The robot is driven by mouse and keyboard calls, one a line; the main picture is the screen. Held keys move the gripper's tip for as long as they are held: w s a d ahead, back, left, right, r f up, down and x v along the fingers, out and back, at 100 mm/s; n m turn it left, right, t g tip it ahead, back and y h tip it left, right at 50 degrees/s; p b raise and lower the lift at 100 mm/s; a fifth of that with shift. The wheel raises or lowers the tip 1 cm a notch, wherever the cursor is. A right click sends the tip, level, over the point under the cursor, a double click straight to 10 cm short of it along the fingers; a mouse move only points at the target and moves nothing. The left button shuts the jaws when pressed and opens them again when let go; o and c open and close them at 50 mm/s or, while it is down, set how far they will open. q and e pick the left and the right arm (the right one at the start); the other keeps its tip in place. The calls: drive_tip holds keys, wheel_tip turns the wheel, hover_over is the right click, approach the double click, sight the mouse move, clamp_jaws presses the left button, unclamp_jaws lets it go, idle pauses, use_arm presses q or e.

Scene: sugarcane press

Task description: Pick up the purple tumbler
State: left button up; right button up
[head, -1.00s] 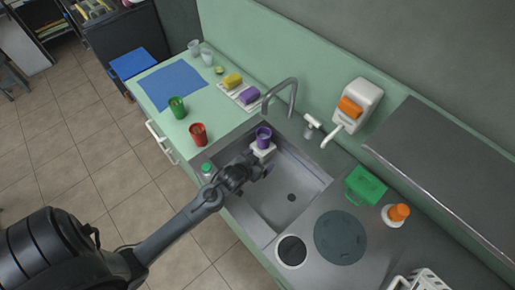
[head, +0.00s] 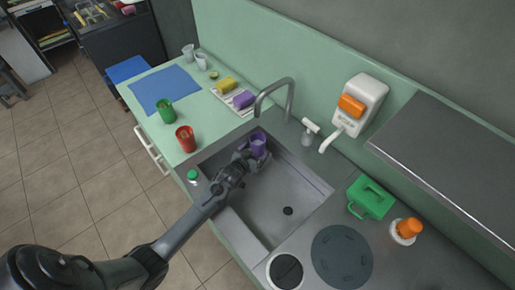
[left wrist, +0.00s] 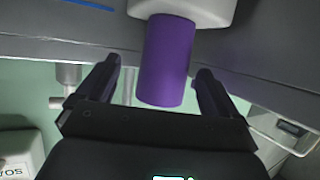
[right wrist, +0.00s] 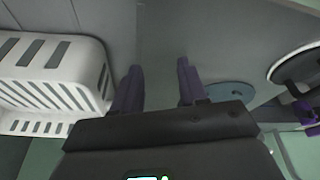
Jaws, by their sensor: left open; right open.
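The purple tumbler (head: 258,144) stands at the back left corner of the sink (head: 280,195). In the left wrist view the tumbler (left wrist: 167,60) appears upside down, its base end at a white block (left wrist: 180,8). My left gripper (head: 250,160) is open at the tumbler's near side. In the left wrist view the tumbler shows between its two fingers, with visible gaps on both sides. Whether the fingers reach fully around it is hard to tell. My right gripper (right wrist: 158,68) is open and empty, and is outside the head view.
A red cup (head: 186,139), a green cup (head: 165,111) and a green-capped bottle (head: 193,177) stand left of the sink. The faucet (head: 290,95) arches behind the tumbler. A white slotted basket (right wrist: 60,75) is left of my right gripper.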

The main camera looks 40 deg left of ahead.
sight(260, 143)
use_arm(q)
drive_tip(key=shift+w+a+f, duration=0.25)
drive_tip(key=shift+w+f, duration=0.15)
use_arm(e)
drive_tip(key=shift+f, duration=0.3)
use_arm(q)
drive_tip(key=x, duration=0.1)
drive_tip(key=b+x, duration=0.1)
drive_tip(key=x, duration=0.1)
drive_tip(key=shift+a+f+b, duration=0.1)
drive_tip(key=shift+a+b, duration=0.15)
drive_tip(key=shift+b, duration=0.05)
use_arm(e)
drive_tip(key=shift+f, duration=0.55)
use_arm(q)
drive_tip(key=shift+w+f, duration=0.15)
drive_tip(key=shift+w, duration=0.35)
use_arm(e)
drive_tip(key=shift+d+f, duration=0.1)
drive_tip(key=shift+d, duration=0.05)
use_arm(q)
drive_tip(key=c, duration=1.3)
drive_tip(key=shift+o, duration=0.2)
drive_tip(key=shift+r, duration=0.25)
